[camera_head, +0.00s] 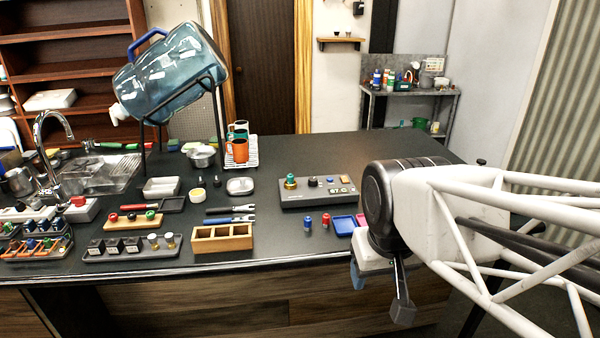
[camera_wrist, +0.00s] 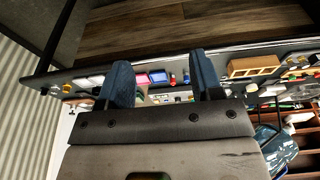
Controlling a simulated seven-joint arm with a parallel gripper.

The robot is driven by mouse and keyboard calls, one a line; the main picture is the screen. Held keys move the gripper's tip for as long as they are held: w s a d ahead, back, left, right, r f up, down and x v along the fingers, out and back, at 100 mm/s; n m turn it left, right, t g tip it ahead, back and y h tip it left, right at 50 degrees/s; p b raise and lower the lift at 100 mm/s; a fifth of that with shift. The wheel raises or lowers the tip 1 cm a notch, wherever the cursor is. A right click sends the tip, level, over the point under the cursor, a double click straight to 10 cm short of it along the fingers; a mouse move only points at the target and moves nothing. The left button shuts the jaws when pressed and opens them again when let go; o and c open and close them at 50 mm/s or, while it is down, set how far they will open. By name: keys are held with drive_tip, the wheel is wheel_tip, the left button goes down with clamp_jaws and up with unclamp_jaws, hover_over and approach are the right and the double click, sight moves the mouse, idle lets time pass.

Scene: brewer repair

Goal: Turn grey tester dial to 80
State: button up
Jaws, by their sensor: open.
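The grey tester (camera_head: 325,194) lies on the dark counter, right of centre in the head view. Its top carries a green-and-brass part (camera_head: 291,181) at the left, a dark dial (camera_head: 313,181), another small dark control and an orange button (camera_head: 345,180). A small lit display (camera_head: 341,190) sits near its right end; its digits are too small to read surely. My gripper (camera_head: 380,298) hangs in front of the counter edge, right of and nearer than the tester. In the wrist view my gripper (camera_wrist: 163,82) has its two blue fingers wide apart with nothing between them.
A blue cylinder (camera_head: 307,222), a red cylinder (camera_head: 325,220) and a blue tray (camera_head: 344,226) lie in front of the tester. A wooden divided box (camera_head: 222,239) stands to their left. The counter behind the tester is clear. A large tilted bottle (camera_head: 175,70) stands at the back left.

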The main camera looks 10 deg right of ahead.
drive_tip(key=w+r+n, duration=0.1)
drive_tip(key=w+r, duration=0.3)
drive_tip(key=w, duration=1.1)
drive_tip(key=n+g, duration=0.2)
drive_tip(key=g, duration=0.1)
hover_over(313, 178)
drive_tip(key=f, duration=0.7)
drive_tip(key=s+f, duration=0.1)
drive_tip(key=f, duration=0.3)
drive_tip(key=shift+d+f, duration=0.15)
drive_tip(key=shift+f, duration=0.1)
drive_tip(key=shift+w+f+y, duration=0.3)
drive_tip(key=shift+w, duration=0.2)
drive_tip(key=shift+s+a+f, duration=0.1)
drive_tip(key=shift+f, duration=1.85)
drive_tip(key=shift+a+f, duration=0.1)
drive_tip(key=shift+f, duration=1.85)
drive_tip(key=shift+c, duration=0.2)
